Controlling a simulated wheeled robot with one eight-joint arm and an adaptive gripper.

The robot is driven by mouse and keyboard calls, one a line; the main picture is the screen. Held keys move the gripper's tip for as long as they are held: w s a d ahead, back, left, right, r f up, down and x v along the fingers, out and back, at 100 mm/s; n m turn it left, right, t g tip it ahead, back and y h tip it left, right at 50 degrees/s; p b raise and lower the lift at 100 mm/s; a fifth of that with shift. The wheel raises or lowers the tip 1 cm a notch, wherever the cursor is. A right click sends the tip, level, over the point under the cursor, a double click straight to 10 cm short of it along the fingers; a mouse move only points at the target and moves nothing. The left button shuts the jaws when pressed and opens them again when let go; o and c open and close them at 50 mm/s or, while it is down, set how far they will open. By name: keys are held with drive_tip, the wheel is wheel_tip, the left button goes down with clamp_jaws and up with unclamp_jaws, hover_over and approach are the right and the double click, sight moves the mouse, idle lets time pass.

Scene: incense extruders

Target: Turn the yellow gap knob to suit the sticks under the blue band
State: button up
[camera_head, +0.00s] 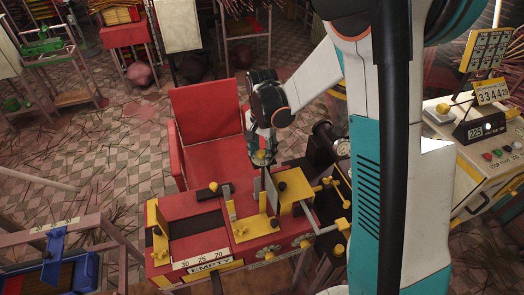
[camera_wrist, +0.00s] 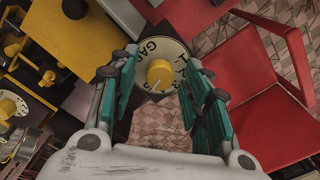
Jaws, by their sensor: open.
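The yellow gap knob (camera_wrist: 160,73) sits on a pale round dial (camera_wrist: 150,50) with dark lettering in the wrist view; its white pointer mark faces lower left. My gripper (camera_wrist: 163,98) is open, its teal fingers on either side of the knob in the picture, with gaps visible between. In the head view my gripper (camera_head: 262,148) is above the red machine (camera_head: 185,208), with the yellow knob (camera_head: 261,157) at its fingertips. The blue band (camera_head: 54,243) hangs from a labelled rail (camera_head: 55,226) at lower left; its number is hard to read and the sticks are unclear.
A red chair (camera_head: 207,112) stands behind the machine. A scale marked 30, 25, 20 (camera_head: 200,257) and an EMPTY label (camera_head: 212,266) are on its front. Other yellow knobs and plates crowd its top. A console (camera_head: 480,145) with displays stands right. Loose sticks litter the floor.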

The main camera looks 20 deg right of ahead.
clamp_jaws()
drive_tip(key=shift+n, duration=0.3)
drive_tip(key=n+b, duration=0.1)
drive_tip(key=n, duration=0.1)
drive_tip(key=shift+n, duration=0.4)
drive_tip(key=n, duration=0.3)
drive_tip(key=shift+n+b, duration=0.4)
drive_tip(key=n, duration=0.3)
drive_tip(key=shift+n+b, duration=0.5)
drive_tip(key=shift+n, duration=1.5)
